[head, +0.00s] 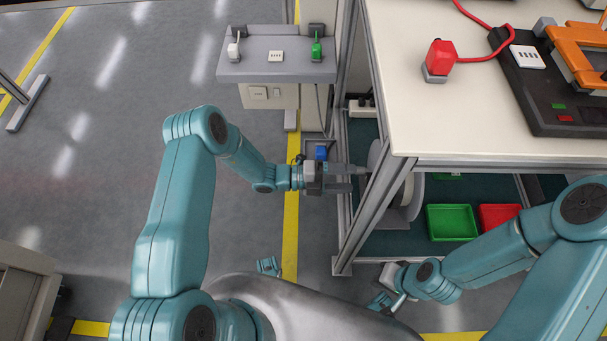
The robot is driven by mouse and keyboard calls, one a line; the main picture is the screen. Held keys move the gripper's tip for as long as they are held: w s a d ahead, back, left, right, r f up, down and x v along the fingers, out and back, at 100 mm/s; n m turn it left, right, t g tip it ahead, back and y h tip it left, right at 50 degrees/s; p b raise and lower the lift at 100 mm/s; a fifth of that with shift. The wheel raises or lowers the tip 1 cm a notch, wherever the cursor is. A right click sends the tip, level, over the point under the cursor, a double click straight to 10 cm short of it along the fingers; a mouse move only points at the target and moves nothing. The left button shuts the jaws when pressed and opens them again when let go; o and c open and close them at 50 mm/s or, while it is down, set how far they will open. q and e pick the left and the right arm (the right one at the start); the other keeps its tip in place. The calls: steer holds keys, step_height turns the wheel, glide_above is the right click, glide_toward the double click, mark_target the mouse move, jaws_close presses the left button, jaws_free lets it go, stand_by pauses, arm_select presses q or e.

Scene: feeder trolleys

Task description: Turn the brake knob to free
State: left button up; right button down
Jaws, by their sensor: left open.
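My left gripper (342,178) is open, its two grey fingers pointing right toward the trolley's side. Between and just beyond the fingertips is a small grey part (361,171) in front of a grey-white reel (405,192) under the trolley top. This part may be the brake knob; its markings and setting are too small to tell. I cannot tell whether the fingers touch it. A small blue part (321,152) shows just behind the gripper. My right gripper (384,302) is low at the bottom centre, partly hidden, and its jaws are unclear.
The trolley's metal frame post (349,235) stands close right of my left gripper. A green bin (452,222) and a red bin (497,217) sit on the lower shelf. A grey shelf (262,69) stands behind.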

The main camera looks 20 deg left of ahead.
arm_select(q)
steer(key=p+v, duration=0.1)
steer(key=v, duration=1.1)
steer(key=shift+d+r, duration=0.1)
